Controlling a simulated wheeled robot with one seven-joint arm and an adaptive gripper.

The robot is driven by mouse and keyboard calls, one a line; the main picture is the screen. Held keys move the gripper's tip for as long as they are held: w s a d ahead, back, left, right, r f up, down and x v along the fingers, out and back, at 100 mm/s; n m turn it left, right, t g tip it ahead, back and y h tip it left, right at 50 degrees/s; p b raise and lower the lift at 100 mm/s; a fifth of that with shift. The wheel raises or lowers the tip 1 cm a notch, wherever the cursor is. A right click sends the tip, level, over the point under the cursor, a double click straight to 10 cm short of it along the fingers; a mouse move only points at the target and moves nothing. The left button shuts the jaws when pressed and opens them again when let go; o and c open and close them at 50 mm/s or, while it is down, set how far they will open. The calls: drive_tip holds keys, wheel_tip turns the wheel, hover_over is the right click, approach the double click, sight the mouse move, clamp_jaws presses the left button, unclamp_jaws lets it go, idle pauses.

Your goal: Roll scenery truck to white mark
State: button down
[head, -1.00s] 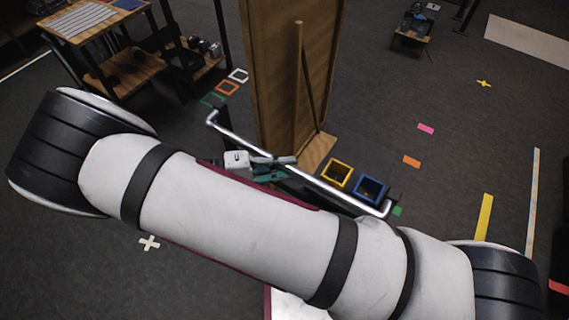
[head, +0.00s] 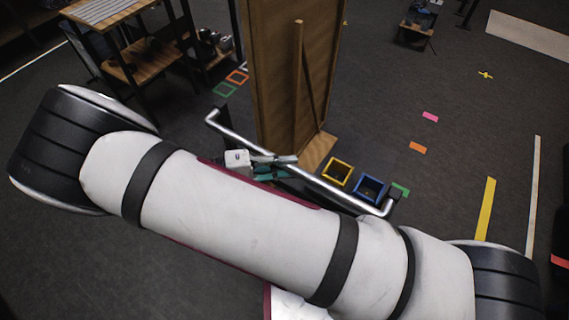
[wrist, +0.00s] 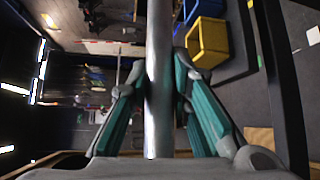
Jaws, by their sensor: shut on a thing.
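The scenery truck shows in the head view as a tall brown wooden flat (head: 275,75) with a brace, standing on a dark base, with a bent silver push bar (head: 232,133) along its near side. My gripper (head: 274,160) is shut on this bar; the wrist view shows the fingers (wrist: 158,75) on either side of the bar (wrist: 159,30). My arm hides part of the bar and base. I see no white cross or white square on the floor now; a pale strip (head: 534,190) lies at the right.
A yellow bin (head: 337,171) and blue bin (head: 369,188) sit on the truck. Pink (head: 430,117), orange (head: 418,147) and yellow (head: 485,209) tapes lie on open floor at right.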

drive_tip(key=shift+s+a+f, duration=0.1)
drive_tip(key=shift+s+a, duration=0.05)
drive_tip(key=c, duration=1.4)
unclamp_jaws()
drive_tip(key=shift+c, duration=0.2)
drive_tip(key=v, duration=1.2)
